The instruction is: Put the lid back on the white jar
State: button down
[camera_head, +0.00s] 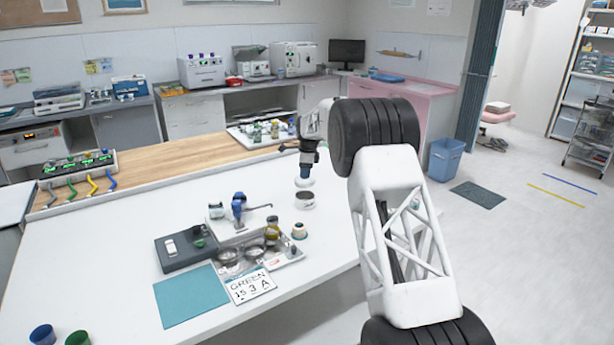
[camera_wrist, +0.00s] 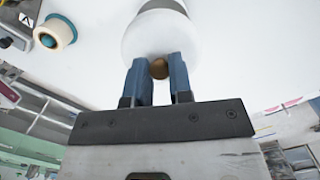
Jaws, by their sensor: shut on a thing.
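The white jar (camera_head: 305,201) stands upright on the white table, to the right of the tray. My gripper (camera_head: 305,172) is above it, pointing down. It is shut on the white lid (camera_head: 304,183), which is held just above the jar with a small gap between them. In the wrist view the two blue fingers of my gripper (camera_wrist: 160,82) close on the lid's brown knob (camera_wrist: 159,69). The round white lid (camera_wrist: 155,38) spreads beyond the fingertips. The lid covers much of what lies beneath it there.
A metal tray (camera_head: 292,259) with bowls, a yellowish jar (camera_head: 272,229) and a cream roll (camera_head: 299,231) stand left of and nearer than the white jar. A rack of bottles (camera_head: 262,132) stands behind.

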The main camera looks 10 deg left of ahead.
jog(key=shift+f, duration=0.2)
dwell(0.3)
jog(key=shift+f, duration=3)
jog(key=shift+f, duration=0.2)
dwell(1.0)
jog(key=shift+c, duration=2.3)
grip_release()
jog(key=shift+r, duration=0.15)
jog(key=shift+r, duration=3.3)
